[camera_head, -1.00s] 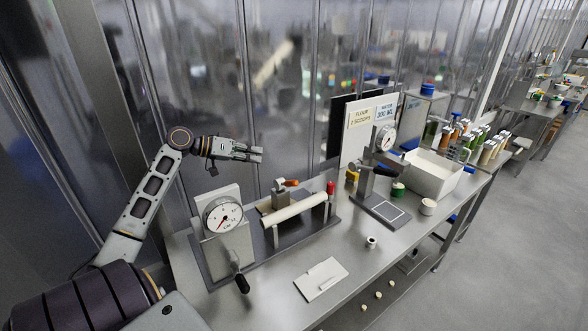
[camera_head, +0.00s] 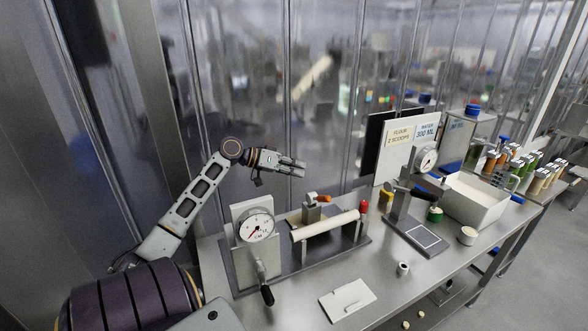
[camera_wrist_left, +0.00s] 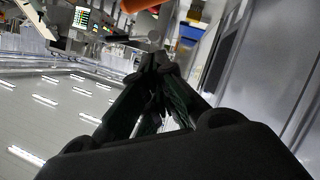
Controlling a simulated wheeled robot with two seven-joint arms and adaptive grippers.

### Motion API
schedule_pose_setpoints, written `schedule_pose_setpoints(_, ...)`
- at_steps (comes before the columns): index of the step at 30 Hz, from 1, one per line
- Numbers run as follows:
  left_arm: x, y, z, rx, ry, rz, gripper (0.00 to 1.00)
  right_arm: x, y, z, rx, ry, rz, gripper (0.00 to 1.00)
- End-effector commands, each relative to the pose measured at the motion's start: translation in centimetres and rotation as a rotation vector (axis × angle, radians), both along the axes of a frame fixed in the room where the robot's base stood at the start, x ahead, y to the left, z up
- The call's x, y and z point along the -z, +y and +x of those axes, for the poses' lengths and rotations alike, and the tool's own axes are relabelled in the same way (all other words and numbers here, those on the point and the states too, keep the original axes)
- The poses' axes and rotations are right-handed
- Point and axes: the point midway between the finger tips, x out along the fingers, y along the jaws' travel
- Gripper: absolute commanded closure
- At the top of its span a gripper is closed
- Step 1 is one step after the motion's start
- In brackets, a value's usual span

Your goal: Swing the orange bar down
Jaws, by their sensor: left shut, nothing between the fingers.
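The orange bar (camera_head: 322,199) is a short handle on top of a clamp block behind the pale roller (camera_head: 330,223) on the bench. It sticks out to the right, roughly level. My left gripper (camera_head: 303,164) is shut and empty, above and a little left of the orange bar, apart from it. In the left wrist view the closed fingertips (camera_wrist_left: 157,62) show with nothing between them. An orange piece (camera_wrist_left: 137,4) is cut off at the top edge there; I cannot tell if it is the bar. My right gripper is not in view.
A dial gauge (camera_head: 256,227) with a black-knobbed crank stands left of the roller. A red-topped post (camera_head: 364,208) stands at its right end. A press (camera_head: 402,203), a white bin (camera_head: 476,198) and a sign board (camera_head: 408,146) lie farther right. A glass wall is behind the bench.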

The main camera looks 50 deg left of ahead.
Motion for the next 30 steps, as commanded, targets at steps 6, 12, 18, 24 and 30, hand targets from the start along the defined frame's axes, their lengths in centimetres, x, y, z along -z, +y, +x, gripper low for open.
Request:
schedule_pose_setpoints(6, 0.6, -0.9, 1.7, 0.001, 0.001, 0.000, 1.00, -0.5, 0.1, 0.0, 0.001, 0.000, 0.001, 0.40)
schedule_pose_setpoints(12, 1.3, -1.8, 3.1, 0.001, 0.000, 0.000, 1.00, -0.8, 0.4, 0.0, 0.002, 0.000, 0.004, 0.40)
schedule_pose_setpoints(18, 1.9, -2.6, 4.5, 0.001, 0.001, 0.000, 1.00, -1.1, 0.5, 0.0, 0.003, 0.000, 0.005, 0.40)
schedule_pose_setpoints(24, 2.4, -3.2, 5.5, 0.001, 0.000, 0.000, 1.00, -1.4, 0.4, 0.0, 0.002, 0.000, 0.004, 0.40)
schedule_pose_setpoints(30, 3.2, -3.8, 5.9, 0.001, 0.002, 0.000, 1.00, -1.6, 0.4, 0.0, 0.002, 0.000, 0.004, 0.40)
